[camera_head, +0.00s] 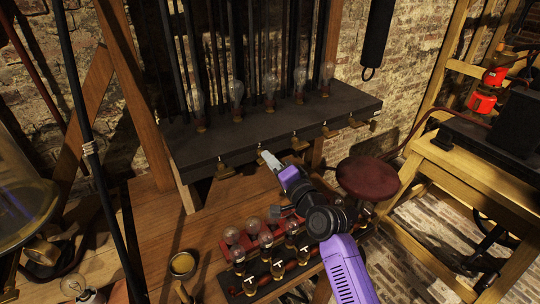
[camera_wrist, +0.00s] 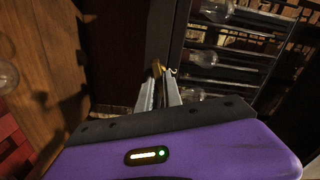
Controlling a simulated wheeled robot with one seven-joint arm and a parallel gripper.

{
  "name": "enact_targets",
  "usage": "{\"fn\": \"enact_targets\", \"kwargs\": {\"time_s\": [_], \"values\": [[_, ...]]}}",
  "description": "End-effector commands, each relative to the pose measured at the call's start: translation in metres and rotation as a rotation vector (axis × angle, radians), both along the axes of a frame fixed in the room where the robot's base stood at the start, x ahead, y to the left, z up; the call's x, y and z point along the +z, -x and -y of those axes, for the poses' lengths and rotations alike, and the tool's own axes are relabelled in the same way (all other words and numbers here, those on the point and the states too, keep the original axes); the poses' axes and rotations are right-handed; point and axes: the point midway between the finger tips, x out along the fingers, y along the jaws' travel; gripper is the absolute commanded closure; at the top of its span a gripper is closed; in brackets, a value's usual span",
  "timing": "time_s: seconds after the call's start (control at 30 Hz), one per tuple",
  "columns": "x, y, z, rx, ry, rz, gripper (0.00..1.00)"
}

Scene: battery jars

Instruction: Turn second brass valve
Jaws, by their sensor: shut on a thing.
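A row of small brass valves lines the front edge of a dark shelf (camera_head: 290,118). The leftmost valve (camera_head: 224,170) is uncovered in the head view, and more valves, such as the third valve (camera_head: 298,144), sit to the right. My gripper (camera_head: 264,156) reaches up to the second valve from the left, which it mostly hides in the head view. In the wrist view my gripper (camera_wrist: 160,80) has its two grey fingers close together on the brass valve (camera_wrist: 157,68). Most of that valve is hidden between the fingertips.
Glass bulbs (camera_head: 236,98) stand on the shelf above the valves. A red rack of bulb-topped jars (camera_head: 250,246) sits on the wooden table (camera_head: 160,222) below, with a small brass cup (camera_head: 182,264) to its left. A round red stool (camera_head: 367,177) stands to the right.

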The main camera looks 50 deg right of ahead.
Motion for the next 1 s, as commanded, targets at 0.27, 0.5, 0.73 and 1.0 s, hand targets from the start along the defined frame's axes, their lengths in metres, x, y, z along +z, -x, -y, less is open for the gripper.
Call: {"fn": "enact_targets", "kwargs": {"time_s": [0.27,0.5,0.73,1.0], "values": [[0.0004,0.0006,0.0011,-0.002,-0.198,0.055,1.00],[-0.0014,0.0006,0.0011,-0.002,-0.305,0.086,1.00],[-0.0023,0.0007,0.0012,-0.002,-0.346,0.099,1.00],[-0.0028,0.0008,0.0013,-0.002,-0.354,0.101,1.00]]}}
